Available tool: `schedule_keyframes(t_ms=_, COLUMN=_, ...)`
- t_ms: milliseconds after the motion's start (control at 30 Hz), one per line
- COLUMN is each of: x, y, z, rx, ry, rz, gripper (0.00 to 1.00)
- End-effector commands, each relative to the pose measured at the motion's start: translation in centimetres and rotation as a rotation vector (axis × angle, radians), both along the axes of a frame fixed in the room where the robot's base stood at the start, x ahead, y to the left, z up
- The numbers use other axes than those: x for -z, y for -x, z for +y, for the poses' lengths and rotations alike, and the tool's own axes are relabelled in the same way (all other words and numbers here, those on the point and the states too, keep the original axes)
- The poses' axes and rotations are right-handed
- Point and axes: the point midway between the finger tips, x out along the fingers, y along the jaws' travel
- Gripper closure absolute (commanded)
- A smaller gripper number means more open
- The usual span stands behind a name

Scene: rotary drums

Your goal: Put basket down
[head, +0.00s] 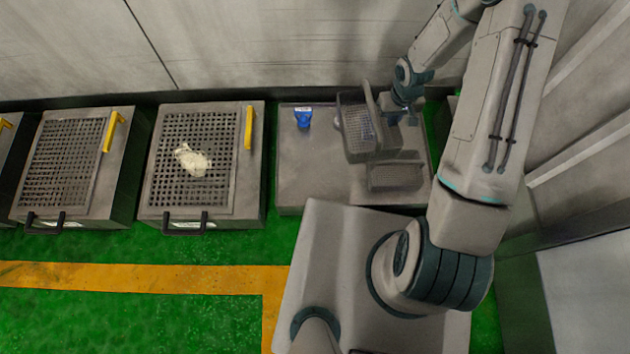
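A grey mesh basket (357,133) with an upright handle is at the right part of the grey table (305,178), toward its back. My gripper (400,116) is at the right side of this basket, close against its handle. The fingertips are small and partly hidden, so I cannot tell whether they close on the handle. I also cannot tell whether the basket's bottom touches the table. A second, low grey mesh basket-like piece (396,177) is in front of it, near the table's front right.
A small blue object with a white top (303,118) stands at the table's back left. Left of the table is a drum unit (152,190) with a grated top and a pale lump (192,160) on it. The table's left front is clear.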

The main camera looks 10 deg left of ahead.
Motion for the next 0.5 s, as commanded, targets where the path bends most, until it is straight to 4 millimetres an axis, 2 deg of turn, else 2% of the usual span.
schedule_keyframes(t_ms=33, x=3.7, y=0.5, z=0.5, rx=-0.027, ry=0.001, rz=0.005, gripper=1.0)
schedule_keyframes(t_ms=200, x=10.9, y=2.0, z=2.0, rx=-0.11, ry=0.001, rz=0.005, gripper=1.0)
schedule_keyframes(t_ms=400, x=18.2, y=4.0, z=3.6, rx=-0.198, ry=0.001, rz=0.003, gripper=1.0)
schedule_keyframes(t_ms=500, x=20.7, y=4.9, z=4.2, rx=-0.23, ry=0.002, rz=0.002, gripper=1.0)
